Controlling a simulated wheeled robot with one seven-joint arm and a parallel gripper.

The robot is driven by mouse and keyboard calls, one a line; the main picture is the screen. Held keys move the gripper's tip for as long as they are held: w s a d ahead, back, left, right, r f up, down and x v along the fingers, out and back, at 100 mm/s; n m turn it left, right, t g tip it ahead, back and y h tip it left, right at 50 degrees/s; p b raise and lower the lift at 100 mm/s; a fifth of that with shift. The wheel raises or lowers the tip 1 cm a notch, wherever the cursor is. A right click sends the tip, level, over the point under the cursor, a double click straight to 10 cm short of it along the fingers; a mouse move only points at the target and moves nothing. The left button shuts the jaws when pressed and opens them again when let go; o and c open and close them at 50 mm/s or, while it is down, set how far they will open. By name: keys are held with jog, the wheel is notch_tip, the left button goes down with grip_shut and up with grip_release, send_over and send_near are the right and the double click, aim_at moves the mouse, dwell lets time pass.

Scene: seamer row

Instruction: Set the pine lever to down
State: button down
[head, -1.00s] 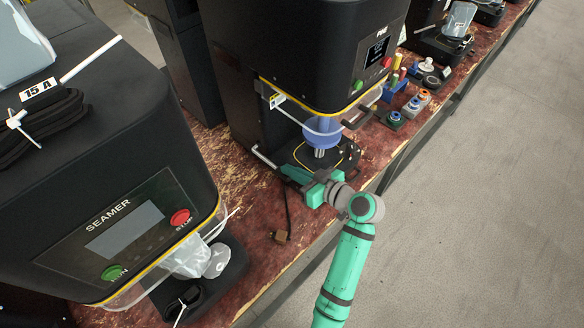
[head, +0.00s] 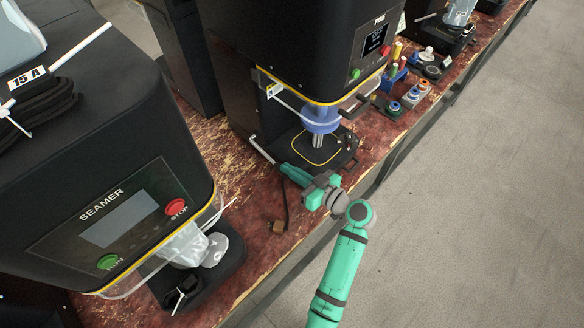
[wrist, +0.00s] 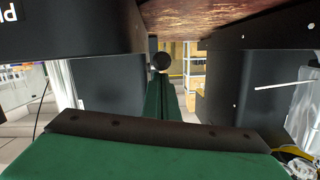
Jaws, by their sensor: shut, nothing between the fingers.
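The pine machine (head: 290,50) is a tall black box with a yellow trim line and a small screen. Its lever (head: 262,150) is a thin pale rod at the machine's lower left side, slanting down toward the front in the head view. A round black knob (wrist: 161,62) shows just beyond my fingertips in the wrist view; it looks like the lever's end. My green gripper (head: 285,168) is shut and empty, with its tips close to the lever's front end. I cannot tell whether they touch it.
The seamer (head: 110,200) stands at the near left, with a clear bag at its front. Coloured spools (head: 415,95) stand right of the pine machine. The floor at right is clear.

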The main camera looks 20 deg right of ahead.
jog(key=shift+s+d+f, duration=0.1)
jog(key=shift+s+f, duration=0.05)
jog(key=shift+f, duration=0.35)
jog(key=s+d+r, duration=0.5)
jog(key=s+d, duration=0.1)
jog(key=s, duration=0.2)
jog(key=shift+s+r, duration=0.2)
jog(key=shift+r, duration=0.1)
